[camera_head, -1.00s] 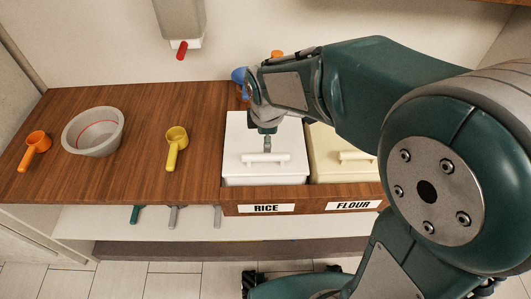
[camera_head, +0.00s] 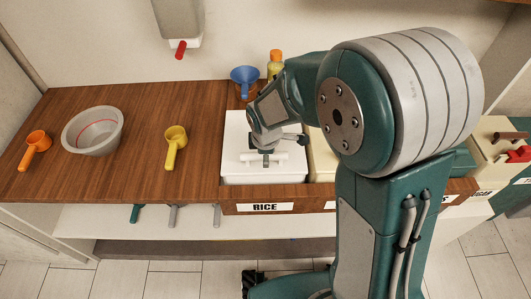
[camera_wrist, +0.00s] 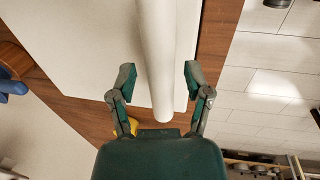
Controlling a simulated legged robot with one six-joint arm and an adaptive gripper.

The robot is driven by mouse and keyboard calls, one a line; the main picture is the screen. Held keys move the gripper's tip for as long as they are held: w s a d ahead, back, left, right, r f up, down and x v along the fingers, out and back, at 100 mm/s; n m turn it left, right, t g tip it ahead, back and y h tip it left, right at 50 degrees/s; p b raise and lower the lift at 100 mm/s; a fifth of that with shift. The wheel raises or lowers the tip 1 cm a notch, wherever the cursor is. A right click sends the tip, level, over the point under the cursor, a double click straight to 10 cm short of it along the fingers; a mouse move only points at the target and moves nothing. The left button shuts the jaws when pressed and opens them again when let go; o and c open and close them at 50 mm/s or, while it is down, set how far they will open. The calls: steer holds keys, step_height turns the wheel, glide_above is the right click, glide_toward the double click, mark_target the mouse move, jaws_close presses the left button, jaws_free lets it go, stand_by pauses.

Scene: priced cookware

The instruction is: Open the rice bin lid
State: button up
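The rice bin has a white lid (camera_head: 235,140), closed, set in the wooden counter above the RICE label (camera_head: 265,207). A white bar handle (camera_head: 275,163) lies across the front part of the lid. My gripper (camera_head: 263,158) is over the handle. In the wrist view my gripper (camera_wrist: 158,82) is open, with one finger on each side of the handle (camera_wrist: 158,60). A gap shows between each fingertip and the handle. The lid (camera_wrist: 90,40) fills the area behind it. My arm hides most of the flour bin (camera_head: 322,155).
A yellow scoop (camera_head: 175,147), a grey bowl (camera_head: 93,130) and an orange scoop (camera_head: 36,143) stand on the counter to the left. A dispenser (camera_head: 180,18) hangs on the wall.

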jaws_close()
steer(key=shift+a, duration=0.1)
steer(key=shift+r, duration=0.1)
